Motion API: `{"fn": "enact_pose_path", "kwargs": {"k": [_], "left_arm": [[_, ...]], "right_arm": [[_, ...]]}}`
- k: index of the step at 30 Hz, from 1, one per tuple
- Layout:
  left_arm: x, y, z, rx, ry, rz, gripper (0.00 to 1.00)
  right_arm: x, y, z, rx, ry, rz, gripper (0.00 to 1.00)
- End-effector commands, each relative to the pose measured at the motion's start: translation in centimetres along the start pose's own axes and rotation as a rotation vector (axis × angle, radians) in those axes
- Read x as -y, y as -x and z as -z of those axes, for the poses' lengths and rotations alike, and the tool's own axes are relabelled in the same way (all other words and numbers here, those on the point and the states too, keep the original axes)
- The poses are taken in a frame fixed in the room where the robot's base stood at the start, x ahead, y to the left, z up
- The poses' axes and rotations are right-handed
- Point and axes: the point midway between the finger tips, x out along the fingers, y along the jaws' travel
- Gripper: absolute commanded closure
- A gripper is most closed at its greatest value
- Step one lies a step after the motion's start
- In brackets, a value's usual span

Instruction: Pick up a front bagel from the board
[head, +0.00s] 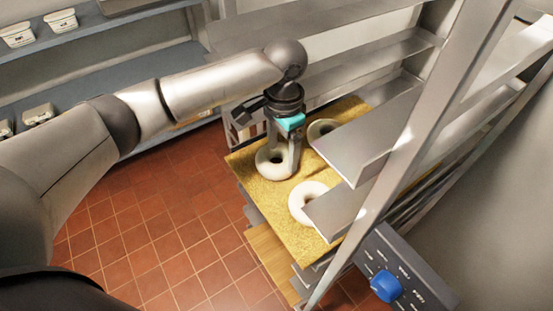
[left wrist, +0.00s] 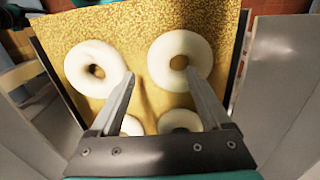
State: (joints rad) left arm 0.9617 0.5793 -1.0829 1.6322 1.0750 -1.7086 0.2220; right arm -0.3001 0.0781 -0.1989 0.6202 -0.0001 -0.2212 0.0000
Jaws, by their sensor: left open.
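Several pale, ring-shaped bagels lie on a yellow, crumb-covered board (head: 315,235). In the head view one bagel (head: 268,168) is at the board's left, one (head: 303,205) is nearer and partly under a metal shelf, and one (head: 322,128) is farther back. My left gripper (head: 284,163) points down at the left bagel, its fingers overlapping that bagel in the picture. The left wrist view shows the fingers (left wrist: 160,73) apart with nothing clamped. Contact cannot be told. My right gripper is out of view.
Metal shelves (head: 365,135) overhang the board's right side, close to the gripper. A slanting metal post (head: 410,150) stands at the right, with a blue-knobbed control box (head: 400,275) below. Shelves with white tubs (head: 62,20) are at the back left. Red tiled floor (head: 150,220) is clear.

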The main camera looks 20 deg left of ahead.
Motion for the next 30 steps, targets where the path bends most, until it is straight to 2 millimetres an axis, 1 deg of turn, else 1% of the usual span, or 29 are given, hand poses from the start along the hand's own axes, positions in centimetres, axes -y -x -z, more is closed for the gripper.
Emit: {"fn": "enact_pose_path", "kwargs": {"k": [1, 3, 5, 9, 12, 15, 21, 30], "left_arm": [[0.0, -0.2, 0.0, 0.001, -0.001, 0.000, 0.19], [-0.1, -0.8, 0.1, 0.002, -0.001, 0.000, 0.19], [-0.1, -1.6, 0.2, 0.003, 0.000, -0.001, 0.19], [-0.3, -3.8, 0.4, 0.003, 0.000, -0.001, 0.19], [-0.3, -4.9, 0.4, 0.001, 0.000, 0.000, 0.19], [-0.2, -5.3, 0.4, 0.000, -0.001, 0.000, 0.19], [-0.3, -5.3, 0.5, -0.001, -0.001, 0.001, 0.19], [-0.3, -5.3, 0.5, -0.001, -0.001, 0.001, 0.53]], "right_arm": [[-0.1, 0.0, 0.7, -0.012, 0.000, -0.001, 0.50], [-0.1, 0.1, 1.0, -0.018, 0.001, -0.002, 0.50], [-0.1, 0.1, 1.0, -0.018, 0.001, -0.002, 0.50], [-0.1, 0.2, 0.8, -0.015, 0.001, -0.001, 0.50], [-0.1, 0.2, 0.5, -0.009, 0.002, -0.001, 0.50], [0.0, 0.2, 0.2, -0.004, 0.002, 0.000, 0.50], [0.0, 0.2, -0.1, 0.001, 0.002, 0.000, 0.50], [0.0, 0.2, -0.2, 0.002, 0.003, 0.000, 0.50]]}}
